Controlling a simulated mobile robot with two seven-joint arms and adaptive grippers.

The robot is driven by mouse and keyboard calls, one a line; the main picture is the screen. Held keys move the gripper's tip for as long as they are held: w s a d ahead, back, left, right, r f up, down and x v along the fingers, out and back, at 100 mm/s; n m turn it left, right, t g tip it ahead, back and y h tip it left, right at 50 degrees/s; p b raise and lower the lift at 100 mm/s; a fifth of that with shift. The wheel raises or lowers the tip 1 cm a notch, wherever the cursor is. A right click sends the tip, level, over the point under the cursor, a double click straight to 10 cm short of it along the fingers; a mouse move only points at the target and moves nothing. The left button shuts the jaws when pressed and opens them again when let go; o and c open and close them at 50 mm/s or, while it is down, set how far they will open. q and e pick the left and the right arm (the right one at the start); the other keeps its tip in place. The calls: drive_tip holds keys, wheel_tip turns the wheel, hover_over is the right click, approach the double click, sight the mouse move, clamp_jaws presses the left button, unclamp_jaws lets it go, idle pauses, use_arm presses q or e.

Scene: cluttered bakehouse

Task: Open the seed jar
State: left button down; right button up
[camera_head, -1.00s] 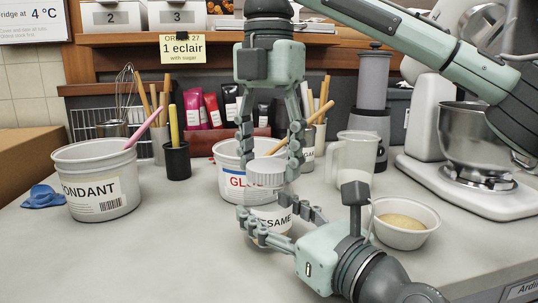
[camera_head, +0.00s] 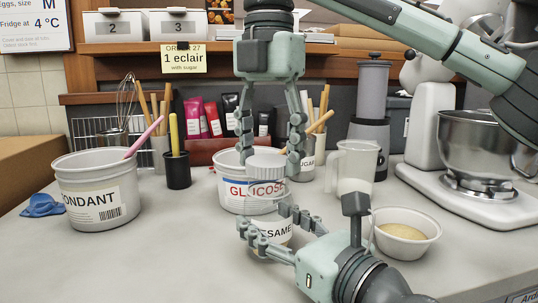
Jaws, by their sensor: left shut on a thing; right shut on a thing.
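The seed jar (camera_head: 274,234), a pale jar with a "SESAME" label, stands at the centre of the counter. My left gripper (camera_head: 264,220) is shut around its body from the lower right, and its fingers hide parts of the jar. The ribbed white lid (camera_head: 266,167) is above the jar. My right gripper (camera_head: 269,163) comes down from above and is shut on the lid, one finger on each side. The glucose tub's lettering shows between lid and jar, so the lid looks clear of the jar.
The glucose tub (camera_head: 231,190) stands close behind the jar. A bowl (camera_head: 405,246) is right of my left gripper, with a clear jug (camera_head: 352,170) behind. The fondant tub (camera_head: 75,205) and mixer (camera_head: 470,190) flank the area. The front-left counter (camera_head: 130,265) is clear.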

sight(269, 160)
drive_tip(key=shift+r, duration=0.15)
drive_tip(key=shift+r, duration=1.9)
use_arm(q)
drive_tip(key=shift+c, duration=2.1)
unclamp_jaws()
